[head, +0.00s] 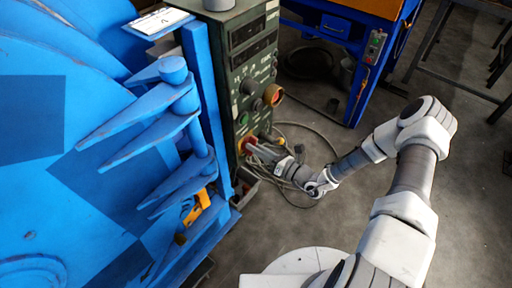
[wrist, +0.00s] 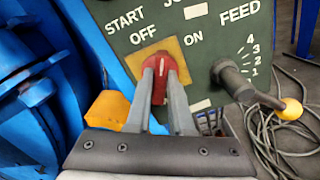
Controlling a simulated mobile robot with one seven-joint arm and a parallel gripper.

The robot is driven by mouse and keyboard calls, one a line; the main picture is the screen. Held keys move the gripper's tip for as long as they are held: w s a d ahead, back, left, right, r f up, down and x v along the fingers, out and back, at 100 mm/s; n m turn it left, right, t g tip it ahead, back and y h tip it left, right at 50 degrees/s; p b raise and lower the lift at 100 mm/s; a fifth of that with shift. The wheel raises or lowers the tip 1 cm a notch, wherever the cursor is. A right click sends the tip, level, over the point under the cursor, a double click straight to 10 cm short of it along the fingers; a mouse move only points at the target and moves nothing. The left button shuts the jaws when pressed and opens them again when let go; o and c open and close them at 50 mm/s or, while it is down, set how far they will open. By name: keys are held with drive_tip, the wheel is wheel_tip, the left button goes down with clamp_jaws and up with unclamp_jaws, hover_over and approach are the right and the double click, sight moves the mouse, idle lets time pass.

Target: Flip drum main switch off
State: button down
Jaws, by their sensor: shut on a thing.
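The main switch is a red knob (wrist: 158,70) on a yellow plate (wrist: 185,52), low on the dark green control panel (wrist: 220,50). In the wrist view, "OFF" is printed above left of the knob and "ON" above right. The knob stands about upright in the picture, with a pale mark near its top. My gripper (wrist: 160,82) is shut on the knob, one finger on each side. In the head view, my gripper (head: 256,147) reaches the lower front of the control box (head: 240,75) from the right and hides most of the switch.
A grey lever (wrist: 240,82) with a yellow ball end (wrist: 291,109) sticks out right of the switch. Loose cable (head: 300,133) lies on the floor beside the box. The large blue drum machine (head: 60,150) stands left. Open floor (head: 290,220) lies in front.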

drive_tip(key=shift+s+n+p, duration=0.1)
drive_tip(key=shift+n+p, duration=1.4)
drive_tip(key=shift+n, duration=1.3)
drive_tip(key=c, duration=0.8)
unclamp_jaws()
drive_tip(key=shift+d, duration=0.1)
drive_tip(key=p+v, duration=0.2)
drive_tip(key=v, duration=1.5)
